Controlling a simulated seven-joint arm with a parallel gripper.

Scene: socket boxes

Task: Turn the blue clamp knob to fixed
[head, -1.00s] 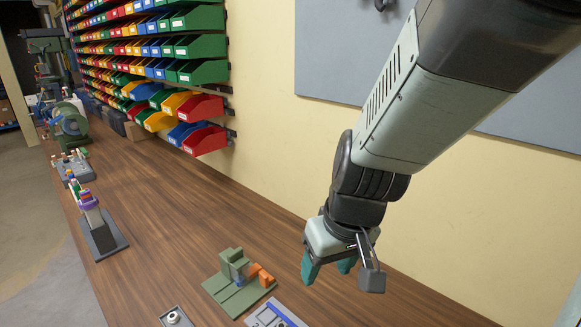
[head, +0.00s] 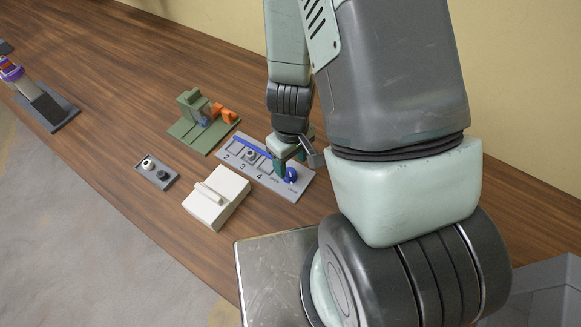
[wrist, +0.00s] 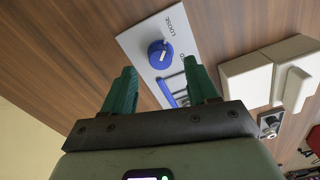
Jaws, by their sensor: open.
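The blue clamp knob (head: 291,175) sits at the right end of a grey panel (head: 303,190) marked with numbers and a blue bar (head: 252,146). In the wrist view the knob (wrist: 158,60) is round with a white mark on top. The word LOOSE is printed near it; another label is mostly hidden by a finger. My gripper (head: 285,163) is open and empty, with teal fingers, close to the knob in the head view. In the wrist view my gripper (wrist: 161,64) has the knob showing between its fingers, apparently beyond the tips; contact is not visible.
A white box with a raised bar (head: 217,197) stands in front of the panel. A small grey block with round parts (head: 157,171) lies left of it. A green fixture with orange parts (head: 197,125) stands behind. Bare wooden bench (head: 110,130) lies to the left.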

